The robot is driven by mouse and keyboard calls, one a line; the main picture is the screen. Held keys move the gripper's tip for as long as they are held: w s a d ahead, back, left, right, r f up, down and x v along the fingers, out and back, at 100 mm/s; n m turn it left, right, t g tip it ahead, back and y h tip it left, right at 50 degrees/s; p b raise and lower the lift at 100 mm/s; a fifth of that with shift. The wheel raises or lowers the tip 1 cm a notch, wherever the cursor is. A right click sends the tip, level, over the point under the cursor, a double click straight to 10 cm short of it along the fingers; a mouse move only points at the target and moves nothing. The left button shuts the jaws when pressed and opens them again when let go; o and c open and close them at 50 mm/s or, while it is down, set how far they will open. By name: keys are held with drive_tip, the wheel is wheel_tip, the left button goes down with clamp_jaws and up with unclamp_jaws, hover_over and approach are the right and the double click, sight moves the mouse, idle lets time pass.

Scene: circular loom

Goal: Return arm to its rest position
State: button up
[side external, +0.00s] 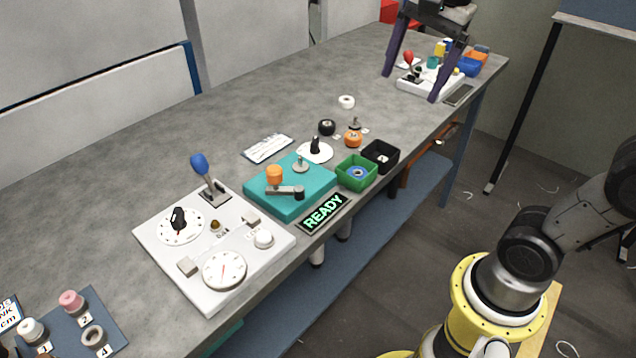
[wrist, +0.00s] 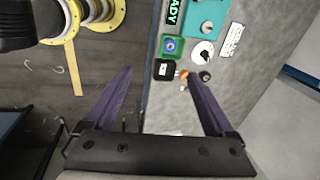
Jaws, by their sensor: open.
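My gripper (side external: 420,68) shows at the top of the side external view, raised above the far end of the workbench. Its two purple fingers are spread wide and nothing is between them. In the wrist view my gripper (wrist: 166,95) is also open and empty, with the bench edge and the floor far below it. The teal loom unit (side external: 290,187) with an orange-knobbed crank (side external: 275,175) sits mid-bench, well away from the gripper. A READY sign (side external: 323,214) glows green in front of it.
A white control panel (side external: 160,245) with a blue-knobbed lever stands at near left. Green (side external: 356,173) and black (side external: 381,155) bins sit near the front edge. A second white panel (side external: 425,82) lies behind the fingers in the picture. The bench's back left is clear.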

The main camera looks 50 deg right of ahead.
drive_tip(key=s+a+f+n+t, duration=0.2)
drive_tip(key=s+f+n, duration=0.7)
drive_tip(key=n, duration=0.8)
drive_tip(key=shift+s+f+t, duration=0.3)
drive_tip(key=shift+f+t, duration=0.2)
drive_tip(key=shift+f, duration=0.45)
